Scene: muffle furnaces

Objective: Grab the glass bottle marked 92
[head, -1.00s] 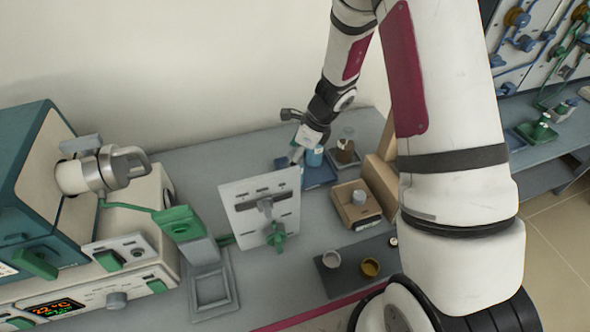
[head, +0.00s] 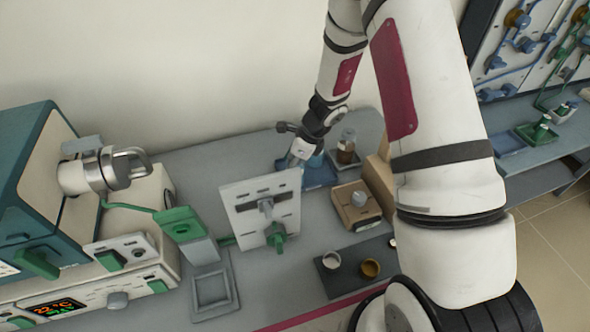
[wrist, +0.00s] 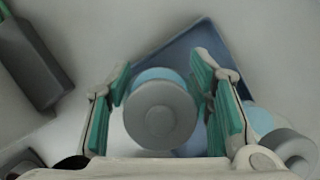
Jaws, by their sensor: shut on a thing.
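My gripper (wrist: 162,82) shows in the wrist view with its green pads on both sides of a bottle with a round grey cap (wrist: 160,118) and a light blue body. It is shut on this bottle. No number can be read on it. A second grey-capped bottle with a light blue body (wrist: 290,150) is beside the right finger, partly hidden. In the head view my gripper (head: 301,150) is over the blue tray (head: 322,176) at the back of the bench. The held bottle is mostly hidden there.
A white upright panel with a green handle (head: 262,207) stands in front of the tray. A tan box (head: 355,208) is to its right, and a dark mat with small cups (head: 348,268) lies nearer. The furnace (head: 70,210) fills the left side.

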